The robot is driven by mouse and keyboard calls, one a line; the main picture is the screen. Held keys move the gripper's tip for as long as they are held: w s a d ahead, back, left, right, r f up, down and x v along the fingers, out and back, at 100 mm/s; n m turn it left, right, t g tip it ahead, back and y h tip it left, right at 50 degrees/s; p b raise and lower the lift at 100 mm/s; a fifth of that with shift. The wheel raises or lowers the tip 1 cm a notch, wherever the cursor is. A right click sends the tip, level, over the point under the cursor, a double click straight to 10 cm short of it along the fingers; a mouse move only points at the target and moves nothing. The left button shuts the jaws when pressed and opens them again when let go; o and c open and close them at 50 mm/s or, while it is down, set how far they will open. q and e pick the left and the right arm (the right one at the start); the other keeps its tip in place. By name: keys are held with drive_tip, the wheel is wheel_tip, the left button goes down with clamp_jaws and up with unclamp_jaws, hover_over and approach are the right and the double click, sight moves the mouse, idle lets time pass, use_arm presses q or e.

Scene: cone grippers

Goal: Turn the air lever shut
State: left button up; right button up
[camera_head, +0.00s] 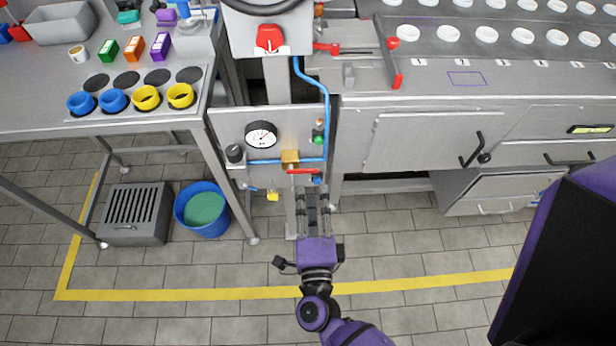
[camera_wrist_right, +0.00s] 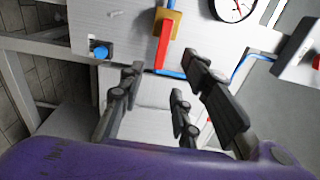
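The air lever (camera_head: 304,171) is a red bar on a brass valve block (camera_head: 290,157), set on a grey panel. In the head view it lies about level, reaching right from the block. It also shows in the right wrist view as a red bar (camera_wrist_right: 163,46) below the brass block (camera_wrist_right: 174,20). My right gripper (camera_head: 312,194) is just below the lever, its fingers pointing at the panel. In the right wrist view its fingers (camera_wrist_right: 163,78) are apart with nothing between them, and the lever shows beyond them. My left gripper is not in view.
A pressure gauge (camera_head: 261,135) and a black knob (camera_head: 235,153) sit left of the valve. A blue hose (camera_head: 327,110) runs beside it. A blue bucket (camera_head: 188,222) stands on the floor.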

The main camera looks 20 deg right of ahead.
sight(309, 172)
drive_tip(key=p+x, duration=0.1)
drive_tip(key=x, duration=0.5)
drive_tip(key=shift+w+a, duration=0.1)
drive_tip(key=shift+c, duration=0.5)
clamp_jaws()
